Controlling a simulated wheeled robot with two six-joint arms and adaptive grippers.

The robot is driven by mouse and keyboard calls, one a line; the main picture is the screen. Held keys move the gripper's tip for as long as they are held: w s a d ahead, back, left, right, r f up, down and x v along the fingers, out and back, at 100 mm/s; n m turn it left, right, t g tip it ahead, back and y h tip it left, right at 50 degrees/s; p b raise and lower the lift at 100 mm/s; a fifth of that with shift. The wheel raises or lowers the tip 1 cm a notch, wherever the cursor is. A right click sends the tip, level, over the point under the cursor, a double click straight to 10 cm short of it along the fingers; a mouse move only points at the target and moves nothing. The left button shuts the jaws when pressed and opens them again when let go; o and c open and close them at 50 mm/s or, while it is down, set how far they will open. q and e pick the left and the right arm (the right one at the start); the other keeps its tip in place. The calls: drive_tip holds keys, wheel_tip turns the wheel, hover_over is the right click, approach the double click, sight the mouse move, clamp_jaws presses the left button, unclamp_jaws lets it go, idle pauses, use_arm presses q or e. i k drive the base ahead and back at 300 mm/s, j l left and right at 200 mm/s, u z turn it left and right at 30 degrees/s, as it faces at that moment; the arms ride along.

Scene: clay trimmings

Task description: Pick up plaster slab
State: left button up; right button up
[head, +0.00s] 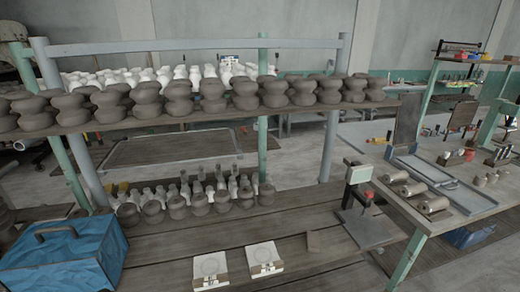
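Two pale, square, flat pieces lie on the front of the low wooden bench: a left slab (209,266) and a right slab (263,256). Each has a faint round mark on top and a tan strip with small dark marks along its front edge. They look like plaster slabs, but I cannot tell which one the task names. They lie flat, side by side, with a small gap between them. Neither of my grippers shows in the head view.
A blue box with a handle (62,262) stands at left. Clay pots (176,207) line the bench's back, under a shelf (200,122) of dark pots. A device on a post (357,173) stands right of the slabs, near a worktable (432,222) with clay rolls.

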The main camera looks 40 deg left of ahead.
sight(210, 272)
drive_tip(key=u, duration=1.7)
